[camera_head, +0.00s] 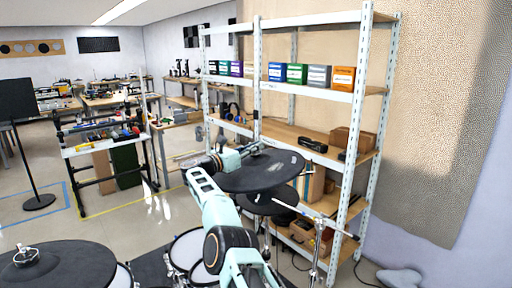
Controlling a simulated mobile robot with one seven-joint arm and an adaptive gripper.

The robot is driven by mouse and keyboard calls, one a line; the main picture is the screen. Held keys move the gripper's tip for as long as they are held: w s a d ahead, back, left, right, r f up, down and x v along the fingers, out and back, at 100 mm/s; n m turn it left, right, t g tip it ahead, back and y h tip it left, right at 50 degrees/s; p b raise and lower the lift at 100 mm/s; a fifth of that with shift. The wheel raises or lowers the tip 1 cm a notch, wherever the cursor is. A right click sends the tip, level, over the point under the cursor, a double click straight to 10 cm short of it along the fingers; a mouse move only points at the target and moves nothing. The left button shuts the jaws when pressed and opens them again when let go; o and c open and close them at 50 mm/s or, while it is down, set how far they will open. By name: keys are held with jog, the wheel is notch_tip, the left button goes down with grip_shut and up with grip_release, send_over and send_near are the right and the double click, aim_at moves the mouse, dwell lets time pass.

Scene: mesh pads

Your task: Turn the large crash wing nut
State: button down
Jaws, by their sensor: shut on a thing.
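The large dark crash pad (270,178) is in the middle of the head view, mounted on its stand. My mint-green arm reaches up from the bottom and bends right, so that my gripper (259,149) is above the middle of this pad. The gripper is shut on the wing nut at the pad's centre. The fingers are small in this view, and the nut itself is hidden or too small to make out.
A second dark pad (62,270) with a silver wing nut (27,256) is at the bottom left. A smaller dark pad (283,200) sits below the crash pad. White-rimmed drums (187,247) stand below my arm. A metal shelf (362,120) with boxes stands close behind.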

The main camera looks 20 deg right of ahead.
jog(key=c, duration=2.2)
grip_release()
jog(key=shift+a+f, duration=0.2)
jog(key=shift+a, duration=0.1)
jog(key=shift+o, duration=0.5)
jog(key=shift+d, duration=0.1)
jog(key=v, duration=1.2)
